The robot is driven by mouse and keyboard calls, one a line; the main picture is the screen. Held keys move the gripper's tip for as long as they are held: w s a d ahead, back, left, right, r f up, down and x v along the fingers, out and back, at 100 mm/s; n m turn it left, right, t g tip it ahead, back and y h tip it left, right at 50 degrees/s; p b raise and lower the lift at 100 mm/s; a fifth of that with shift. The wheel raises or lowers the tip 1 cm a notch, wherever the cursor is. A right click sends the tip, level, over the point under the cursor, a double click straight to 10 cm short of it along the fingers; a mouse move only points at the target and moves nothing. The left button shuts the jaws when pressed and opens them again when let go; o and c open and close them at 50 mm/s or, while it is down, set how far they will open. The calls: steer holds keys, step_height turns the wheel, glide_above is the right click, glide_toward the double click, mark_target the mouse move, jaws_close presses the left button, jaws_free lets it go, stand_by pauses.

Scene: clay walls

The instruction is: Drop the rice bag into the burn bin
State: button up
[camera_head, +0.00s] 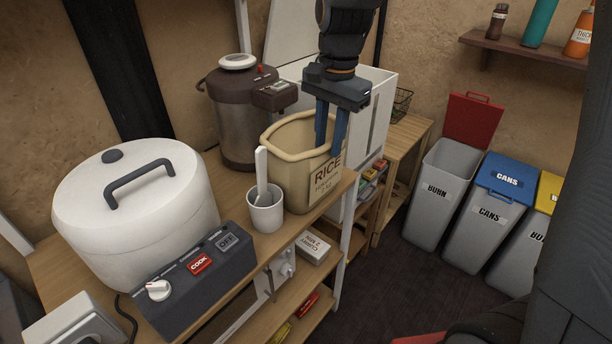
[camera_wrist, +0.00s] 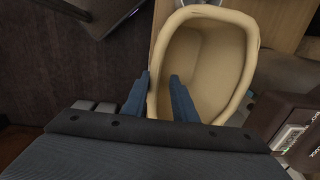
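The rice bag (camera_head: 300,183) is beige, open at the top and labelled RICE. It stands upright on the shelf's right end. The wrist view looks down into the bag (camera_wrist: 203,105), which looks empty. My gripper (camera_head: 331,145) points down over the bag's right side. In the wrist view my gripper (camera_wrist: 160,78) has one finger outside the rim and one inside, with the bag's wall between them. The fingers stand apart, with small gaps to the wall. The burn bin (camera_head: 436,200) is grey, labelled BURN, at the right; its red lid (camera_head: 473,122) is raised.
A grey bin with a blue CANS lid (camera_head: 507,178) and a yellow-lidded bin (camera_head: 549,192) stand right of the burn bin. A white cup (camera_head: 266,213), a water boiler (camera_head: 236,125) and a big white cooker (camera_head: 140,215) crowd the shelf. Dark floor (camera_head: 400,285) lies before the bins.

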mark_target(328, 172)
step_height(328, 172, down, 8)
steer(key=shift+s+r+p, duration=0.1)
steer(key=shift+r+p, duration=0.1)
steer(key=shift+p, duration=0.8)
jaws_close()
